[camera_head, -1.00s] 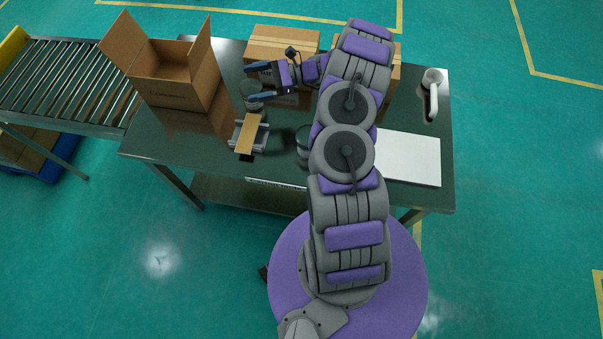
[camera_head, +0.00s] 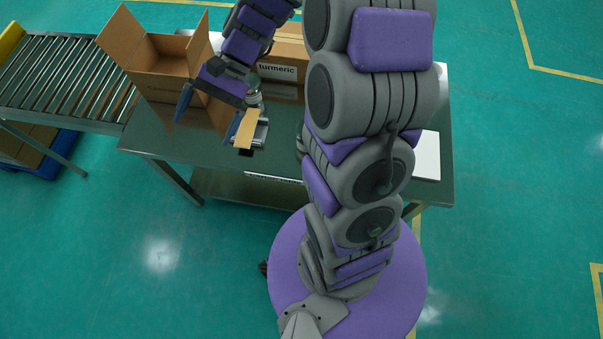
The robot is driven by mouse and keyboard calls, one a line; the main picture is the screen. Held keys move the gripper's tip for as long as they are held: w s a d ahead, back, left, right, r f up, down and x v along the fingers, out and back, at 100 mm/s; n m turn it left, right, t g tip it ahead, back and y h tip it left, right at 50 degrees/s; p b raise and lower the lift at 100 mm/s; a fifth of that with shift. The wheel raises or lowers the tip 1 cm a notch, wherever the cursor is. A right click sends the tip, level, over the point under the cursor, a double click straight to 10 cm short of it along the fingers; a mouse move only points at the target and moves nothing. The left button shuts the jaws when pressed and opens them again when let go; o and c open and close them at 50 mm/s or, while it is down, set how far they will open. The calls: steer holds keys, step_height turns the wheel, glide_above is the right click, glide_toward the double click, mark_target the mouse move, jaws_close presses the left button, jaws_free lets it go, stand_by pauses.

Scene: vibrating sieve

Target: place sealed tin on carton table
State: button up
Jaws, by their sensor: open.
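A small grey tin (camera_head: 254,98) stands on the dark green carton table (camera_head: 165,143), left of centre and just behind a tape dispenser. My gripper (camera_head: 206,128) is open and empty, above the table to the left of the tin, fingers pointing toward the front edge. Its right finger is close to the tape dispenser; I cannot tell whether they touch. A second dark round tin (camera_head: 299,147) shows only as a sliver beside my arm, which hides the rest. I cannot tell which tin is the sealed one.
An open carton (camera_head: 162,82) stands at the table's back left, by a roller conveyor (camera_head: 62,82). The tape dispenser (camera_head: 248,132) lies near the front. A closed carton labelled turmeric (camera_head: 285,72) is behind. A white sheet (camera_head: 428,155) lies right. The front-left tabletop is clear.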

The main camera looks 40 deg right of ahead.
steer(key=s+d+r+n+t+h, duration=0.1)
steer(key=s+d+n+h, duration=0.3)
steer(key=s, duration=0.7)
steer(key=s+d+r+n+t+h, duration=0.1)
steer(key=s+d+n+h, duration=0.2)
steer(key=s+h, duration=0.3)
steer(key=shift+s+d+n, duration=0.4)
steer(key=shift+s+d, duration=0.1)
steer(key=shift+s, duration=2.1)
